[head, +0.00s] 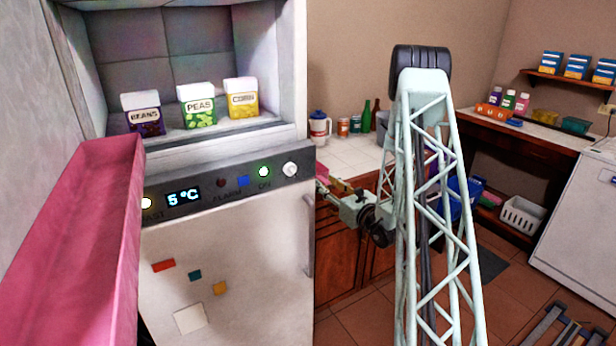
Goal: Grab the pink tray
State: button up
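A long pink tray (75,250) with raised edges stands large at the left edge of the head view, in front of the fridge's left side. Its lower end runs out of the picture. My gripper (335,198) is at the end of my pale lattice arm, right of the fridge and well apart from this tray. It is small and partly covered by its own links, so I cannot tell whether its fingers are open. A small pinkish thing shows just behind it, too small to name.
The fridge (225,270) has an open upper niche with beans, peas and corn boxes (200,105). A tiled counter (350,153) with jars and bottles is behind my arm. At the right are a white appliance (580,230) and a white basket (522,217).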

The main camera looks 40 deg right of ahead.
jog(key=shift+w+d, duration=0.15)
jog(key=shift+w, duration=1.1)
jog(key=shift+c, duration=0.5)
grip_shut()
jog(key=shift+r, duration=0.1)
jog(key=shift+s+r+p, duration=0.1)
jog(key=shift+r+p, duration=0.4)
jog(key=shift+r, duration=1.3)
jog(key=s+a+p, duration=0.1)
jog(key=s, duration=0.6)
jog(key=s+a+r, duration=0.1)
jog(key=s+a, duration=0.1)
jog(key=s, duration=0.6)
jog(key=shift+s+a+p, duration=0.2)
jog(key=shift+a+p, duration=0.1)
jog(key=shift+p, duration=0.05)
jog(key=shift+r, duration=0.1)
